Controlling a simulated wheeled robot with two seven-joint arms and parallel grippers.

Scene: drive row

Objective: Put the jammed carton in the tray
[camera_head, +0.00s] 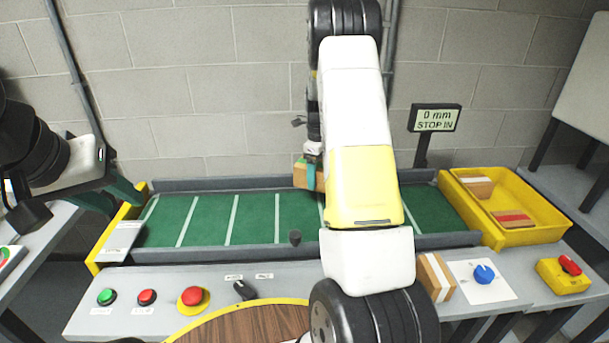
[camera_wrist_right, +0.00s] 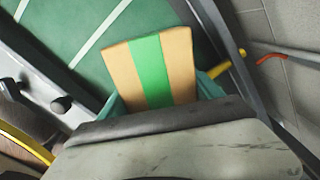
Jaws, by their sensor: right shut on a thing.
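A tan carton with a green stripe (camera_wrist_right: 152,70) is between the teal fingers of my right gripper (camera_wrist_right: 160,100) in the right wrist view. In the head view this carton (camera_head: 300,174) shows at the right gripper (camera_head: 311,177) over the green belt (camera_head: 255,215), partly hidden by my arm. I cannot tell whether it touches the belt. The yellow tray (camera_head: 491,238) stands at the belt's right end and holds a white-striped carton (camera_head: 478,190) and a red-striped carton (camera_head: 513,218). My left gripper (camera_head: 110,197) is at the belt's left end, its teal fingers apart and empty.
A display (camera_head: 436,118) reads "0 mm STOP IN". Another white-striped carton (camera_head: 436,277) lies on the front ledge beside a blue knob (camera_head: 484,274). Green and red buttons (camera_head: 147,297) and a red-and-yellow button (camera_head: 193,297) are at front left. Dark rails edge the belt.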

